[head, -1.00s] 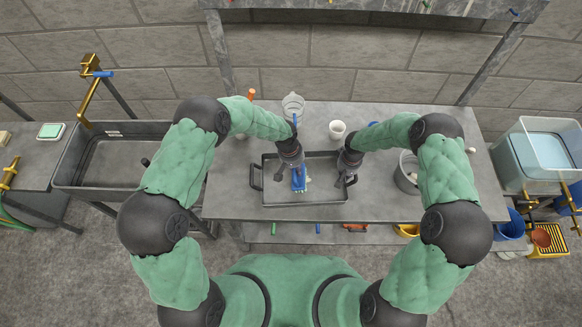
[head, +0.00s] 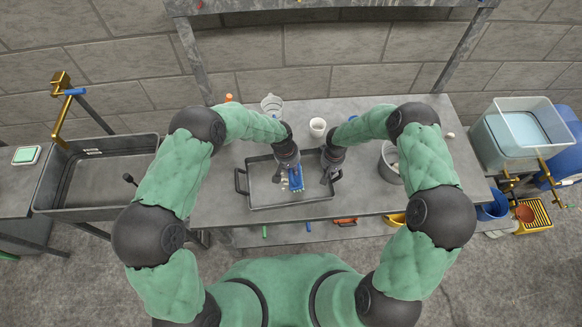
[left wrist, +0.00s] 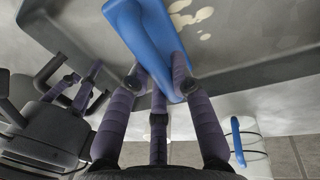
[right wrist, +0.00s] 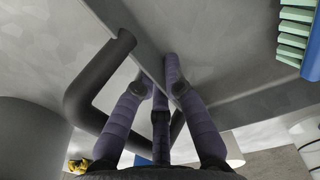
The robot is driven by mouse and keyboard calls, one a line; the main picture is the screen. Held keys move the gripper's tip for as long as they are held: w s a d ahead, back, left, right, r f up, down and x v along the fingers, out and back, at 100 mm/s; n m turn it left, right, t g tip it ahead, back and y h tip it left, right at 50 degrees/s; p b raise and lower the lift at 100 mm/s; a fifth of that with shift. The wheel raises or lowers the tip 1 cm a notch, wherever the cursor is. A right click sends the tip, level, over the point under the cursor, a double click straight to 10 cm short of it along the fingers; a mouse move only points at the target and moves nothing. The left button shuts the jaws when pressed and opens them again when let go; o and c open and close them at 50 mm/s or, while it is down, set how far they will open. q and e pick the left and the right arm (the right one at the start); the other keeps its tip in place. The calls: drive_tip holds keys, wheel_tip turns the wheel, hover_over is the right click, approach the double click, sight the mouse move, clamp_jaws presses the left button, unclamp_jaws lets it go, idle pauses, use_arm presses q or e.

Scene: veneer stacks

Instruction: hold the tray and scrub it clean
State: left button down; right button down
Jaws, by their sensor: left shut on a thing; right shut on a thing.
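The dark grey tray (head: 262,198), with black looped side handles, lies on the grey table. My left gripper (head: 290,168) is shut on a blue brush (head: 297,180) over the tray's inside. The blue handle (left wrist: 143,35) sits between its fingers in the left wrist view. Pale spots (left wrist: 190,16) mark the tray floor near the brush. My right gripper (head: 328,176) is shut on the tray's right rim beside the black handle (right wrist: 85,100). The brush's pale green bristles (right wrist: 294,30) show in the right wrist view. Whether they touch the tray is hard to tell.
Behind the tray stand a clear jug (head: 271,104) and a white cup (head: 317,127). A grey bucket (head: 388,165) stands close right of my right gripper. A sink basin (head: 95,180) is at left, and a clear water tub (head: 520,130) at right.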

use_arm(q)
wheel_tip(320, 180, up, 13)
drive_tip(key=shift+f, duration=0.2)
idle(0.9)
idle(0.4)
drive_tip(key=shift+a+f, duration=0.55)
drive_tip(key=shift+f, duration=1.3)
drive_tip(key=shift+a+f, duration=0.5)
drive_tip(key=shift+f, duration=1.3)
drive_tip(key=shift+a+f, duration=0.55)
drive_tip(key=shift+f, duration=1.3)
drive_tip(key=shift+f, duration=0.8)
drive_tip(key=shift+d, duration=0.15)
